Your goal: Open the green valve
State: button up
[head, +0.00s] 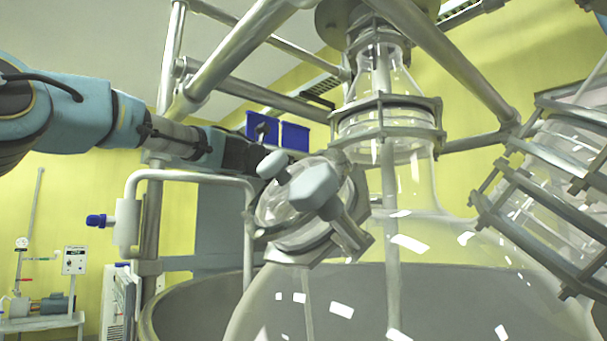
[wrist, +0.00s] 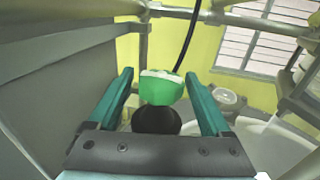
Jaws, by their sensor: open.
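My gripper (wrist: 159,75) is open in the wrist view, with one teal finger on each side. A green piece with a pale top edge (wrist: 161,90), apparently the green valve, shows between the fingers, with visible gaps to both. A dark rounded part (wrist: 156,121) sits just below it in the picture, partly hidden by the gripper's base. In the head view my gripper (head: 250,155) is a dark shape beside the glass reactor's upper left port. I cannot make out the green valve there.
The glass reactor (head: 425,235) fills the centre and right of the head view, with metal frame bars (head: 240,55) around it. A bent metal pipe (head: 190,176) stands below my arm. In the wrist view a grey panel (wrist: 55,90) is close on the left, and a black cable (wrist: 187,38) hangs above.

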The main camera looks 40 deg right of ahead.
jog(key=g+p, duration=0.1)
jog(key=m+g, duration=0.1)
jog(key=m+g+p, duration=0.1)
jog(key=shift+w+r+g+p, duration=0.2)
jog(key=shift+r+g+p, duration=0.1)
jog(key=shift+g, duration=0.1)
jog(key=m+g+p, duration=0.2)
jog(key=shift+s+p, duration=0.15)
jog(key=shift+p, duration=0.25)
jog(key=shift+f+m+g+y+p, duration=0.3)
jog(key=shift+m+g+p, duration=0.1)
jog(key=shift+g, duration=0.4)
jog(key=c, duration=1.1)
jog(key=shift+s+f+n+t+b, duration=0.15)
jog(key=shift+n+t+b, duration=0.45)
jog(key=shift+b, duration=0.6)
jog(key=n+t+b, duration=0.2)
jog(key=t+b, duration=0.1)
jog(key=t, duration=0.1)
jog(key=shift+h, duration=0.4)
jog(key=shift+r+n+t, duration=0.2)
jog(key=shift+n+t, duration=0.7)
jog(key=shift+t, duration=0.4)
